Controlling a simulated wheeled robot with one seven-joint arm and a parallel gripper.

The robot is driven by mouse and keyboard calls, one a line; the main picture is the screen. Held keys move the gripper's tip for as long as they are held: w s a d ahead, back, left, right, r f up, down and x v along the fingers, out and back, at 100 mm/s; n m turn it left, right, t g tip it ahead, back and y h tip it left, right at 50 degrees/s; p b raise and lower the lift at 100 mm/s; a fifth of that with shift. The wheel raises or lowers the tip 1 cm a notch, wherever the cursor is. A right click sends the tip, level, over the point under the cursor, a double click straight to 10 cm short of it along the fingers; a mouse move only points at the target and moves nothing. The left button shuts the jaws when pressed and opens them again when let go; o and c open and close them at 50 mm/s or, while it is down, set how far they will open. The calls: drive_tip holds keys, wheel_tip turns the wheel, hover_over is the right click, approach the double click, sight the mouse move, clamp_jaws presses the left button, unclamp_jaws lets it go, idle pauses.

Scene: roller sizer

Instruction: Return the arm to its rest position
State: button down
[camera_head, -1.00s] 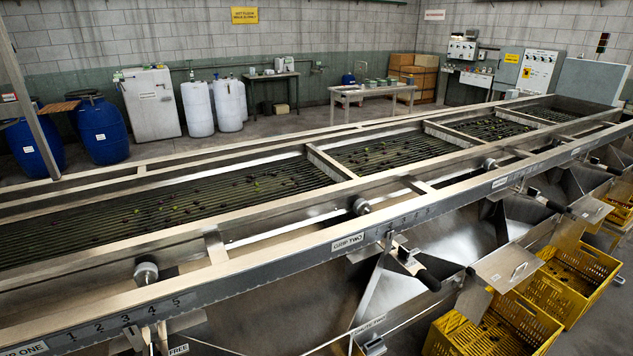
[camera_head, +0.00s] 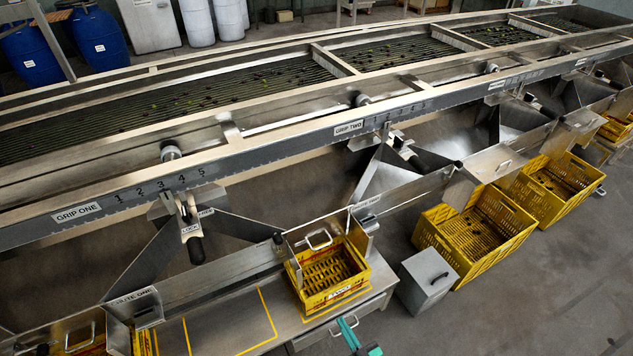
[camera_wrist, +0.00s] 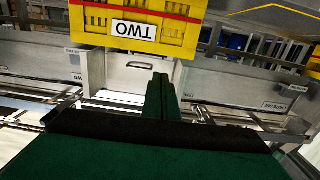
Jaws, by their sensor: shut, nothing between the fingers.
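My gripper (camera_head: 349,324) shows at the bottom edge of the head view as green fingertips, just below the yellow crate on the bench. In the wrist view the green fingers (camera_wrist: 161,82) lie together with nothing between them. The rest of my arm is out of the head view. In the wrist view a yellow crate (camera_wrist: 90,28) with a label reading TWO appears upside down, beyond the fingertips.
The sizer (camera_head: 300,140) with its roller bed runs across the head view. A yellow crate (camera_head: 331,293) stands on a bench (camera_head: 225,322) with yellow outlines. A grey box (camera_head: 428,283) and more yellow crates (camera_head: 474,232) stand to the right. Floor (camera_head: 560,290) at right is clear.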

drive_tip(key=s+a+f+m+g+h, duration=0.1)
drive_tip(key=s+a+f+g, duration=0.2)
drive_tip(key=s+f, duration=0.3)
drive_tip(key=s+a+f+g, duration=0.3)
drive_tip(key=s, duration=0.4)
drive_tip(key=s+r+m+g+h, duration=0.2)
drive_tip(key=s+h, duration=0.3)
drive_tip(key=s, duration=0.8)
drive_tip(key=s+a+r+t, duration=0.1)
drive_tip(key=r+t, duration=0.1)
drive_tip(key=r, duration=1.2)
drive_tip(key=s+a+r+m+t+h, duration=0.1)
drive_tip(key=s+r+t, duration=0.1)
drive_tip(key=r, duration=1.2)
drive_tip(key=s+a+r+m+t, duration=0.1)
drive_tip(key=s+r+t, duration=0.1)
drive_tip(key=r, duration=1.2)
drive_tip(key=shift+s+a+r+t+h, duration=0.2)
drive_tip(key=shift+r+t+h, duration=0.2)
drive_tip(key=shift+t, duration=0.4)
drive_tip(key=shift+w+a, duration=0.1)
